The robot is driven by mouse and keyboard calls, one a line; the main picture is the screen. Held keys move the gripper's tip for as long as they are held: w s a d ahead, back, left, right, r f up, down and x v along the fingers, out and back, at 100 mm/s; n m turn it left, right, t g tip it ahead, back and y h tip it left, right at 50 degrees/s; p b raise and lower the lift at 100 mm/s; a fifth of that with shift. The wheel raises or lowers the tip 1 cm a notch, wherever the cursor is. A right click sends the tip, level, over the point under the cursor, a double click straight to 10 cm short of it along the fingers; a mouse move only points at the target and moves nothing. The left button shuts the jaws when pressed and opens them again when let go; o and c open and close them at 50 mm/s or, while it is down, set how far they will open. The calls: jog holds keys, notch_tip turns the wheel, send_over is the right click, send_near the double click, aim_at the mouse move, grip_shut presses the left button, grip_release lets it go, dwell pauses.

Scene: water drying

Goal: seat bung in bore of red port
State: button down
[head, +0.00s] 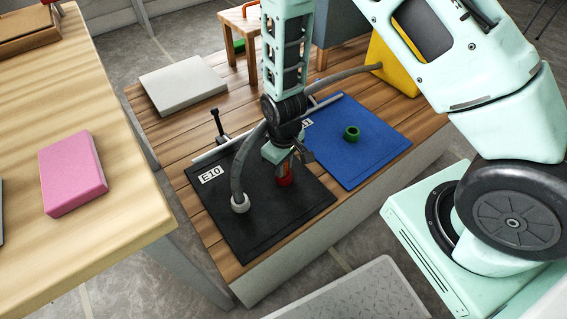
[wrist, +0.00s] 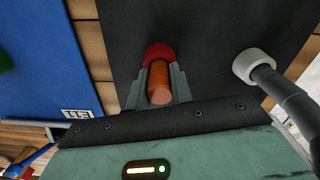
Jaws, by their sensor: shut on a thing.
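The red port (head: 285,179) stands on the black panel marked E10 (head: 312,208). It also shows in the wrist view (wrist: 157,51), just beyond my fingertips. My gripper (head: 286,160) is above the port, pointing down. In the wrist view my gripper (wrist: 158,80) is shut on the bung (wrist: 159,76), a ribbed orange-brown cylinder, with one finger on each side. The bung's far end overlaps the red port in that view. The bore is hidden, so I cannot tell whether the bung's tip is inside it or only against it.
A grey hose with a pale collar (head: 240,203) meets the black panel to the left of the port. A blue panel (head: 375,160) with a green ring (head: 351,133) lies to the right. A thin rail (head: 215,150) runs behind. A pink block (head: 72,172) lies on the left table.

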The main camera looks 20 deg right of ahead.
jog(key=shift+f, duration=0.3)
jog(key=c, duration=1.1)
grip_release()
jog(key=shift+c, duration=0.2)
jog(key=shift+r, duration=0.1)
notch_tip(320, 180, up, 17)
jog(key=p, duration=0.4)
jog(key=shift+r, duration=0.15)
jog(key=s+a+r+n, duration=0.1)
jog(key=s+a+r, duration=0.2)
jog(key=s+r, duration=0.55)
jog(key=s+a+r+n, duration=0.25)
jog(key=s+r, duration=0.35)
jog(key=s, duration=0.5)
notch_tip(320, 180, up, 18)
jog(key=m+p, duration=0.1)
jog(key=p, duration=1.7)
jog(key=shift+w+a+r+y, duration=0.25)
jog(key=shift+a+y, duration=0.05)
jog(key=shift+a, duration=0.1)
